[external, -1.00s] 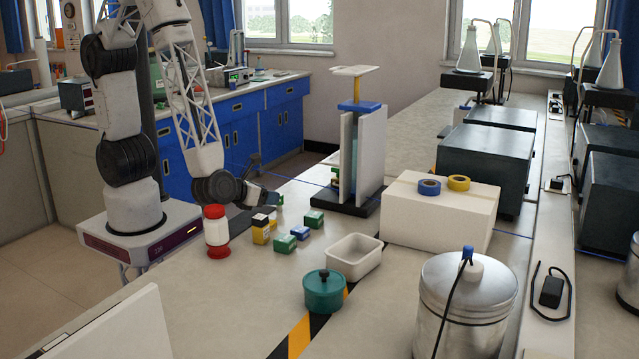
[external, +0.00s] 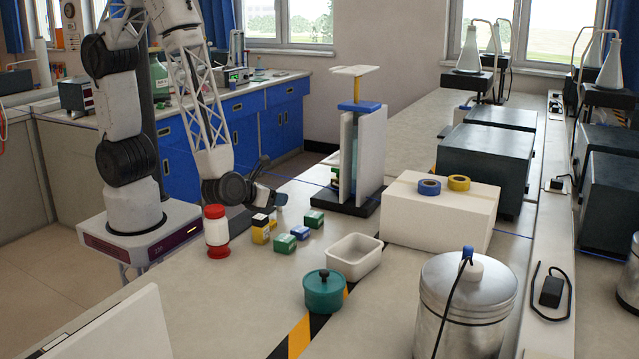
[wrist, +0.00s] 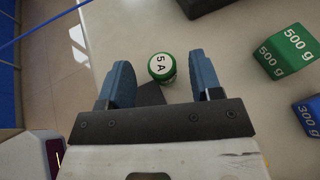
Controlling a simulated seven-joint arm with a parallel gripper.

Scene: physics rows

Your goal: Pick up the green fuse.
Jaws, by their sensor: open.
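The green fuse (wrist: 161,68) is round, with a white top marked "5 A". In the wrist view it lies on the pale bench, framed between the fingertips, with space on both sides. My gripper (wrist: 160,66) is open, with two blue fingers and nothing held. In the external view my gripper (external: 275,197) hangs low over the bench's left edge, beyond the small blocks. I cannot make out the fuse there; it seems hidden by the gripper.
A green 500 g block (wrist: 288,52) and a blue 300 g block (wrist: 308,115) lie to the right. A black-based stand (external: 345,202) is behind.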

